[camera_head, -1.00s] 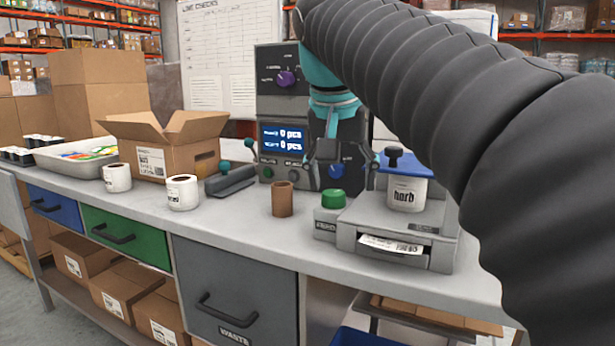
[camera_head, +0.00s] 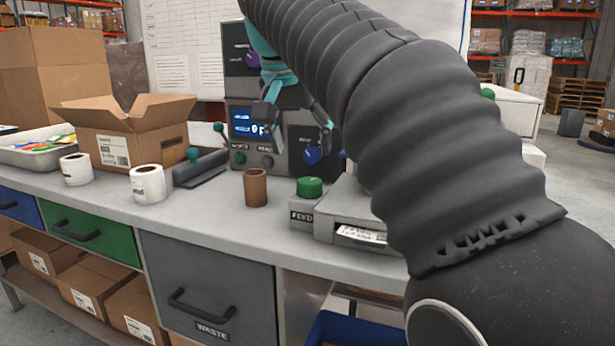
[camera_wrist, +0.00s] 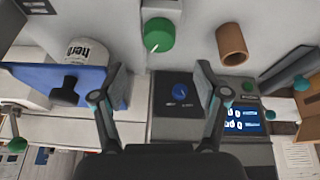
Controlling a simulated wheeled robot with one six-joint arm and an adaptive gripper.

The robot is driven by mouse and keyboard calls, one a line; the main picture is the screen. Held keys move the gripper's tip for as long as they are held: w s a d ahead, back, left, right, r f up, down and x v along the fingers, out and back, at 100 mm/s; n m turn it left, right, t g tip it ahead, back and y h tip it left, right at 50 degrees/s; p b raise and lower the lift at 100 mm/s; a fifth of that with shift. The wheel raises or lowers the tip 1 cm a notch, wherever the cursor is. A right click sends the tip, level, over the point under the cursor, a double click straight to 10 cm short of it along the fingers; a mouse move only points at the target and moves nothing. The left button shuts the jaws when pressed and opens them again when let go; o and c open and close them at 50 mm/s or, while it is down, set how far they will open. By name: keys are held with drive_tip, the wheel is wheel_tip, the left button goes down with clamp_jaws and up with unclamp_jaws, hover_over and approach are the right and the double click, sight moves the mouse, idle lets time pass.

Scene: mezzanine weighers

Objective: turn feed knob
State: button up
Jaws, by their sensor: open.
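The green feed knob (camera_head: 310,187) sits on top of a small grey box labelled FEED (camera_head: 303,214) near the front of the bench. In the wrist view the green knob (camera_wrist: 159,34) has a pale pointer line and lies beyond the fingertips. My gripper (camera_head: 294,122) is open and empty, in front of the grey control unit (camera_head: 239,90) and its blue knob (camera_head: 312,155). In the wrist view my gripper (camera_wrist: 160,78) has its fingers spread wide, with the blue knob (camera_wrist: 180,91) between them. It touches neither knob as far as I can tell.
A brown cup (camera_head: 255,188) stands left of the feed box. A label printer (camera_head: 350,215) is to its right, partly behind my arm. White rolls (camera_head: 148,184) and an open carton (camera_head: 130,135) stand left. A white herb tub (camera_wrist: 88,50) shows in the wrist view.

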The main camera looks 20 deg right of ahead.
sight(309, 180)
drive_tip(key=b+x, duration=0.1)
drive_tip(key=x, duration=0.7)
drive_tip(key=shift+r, duration=0.1)
drive_tip(key=c, duration=1.2)
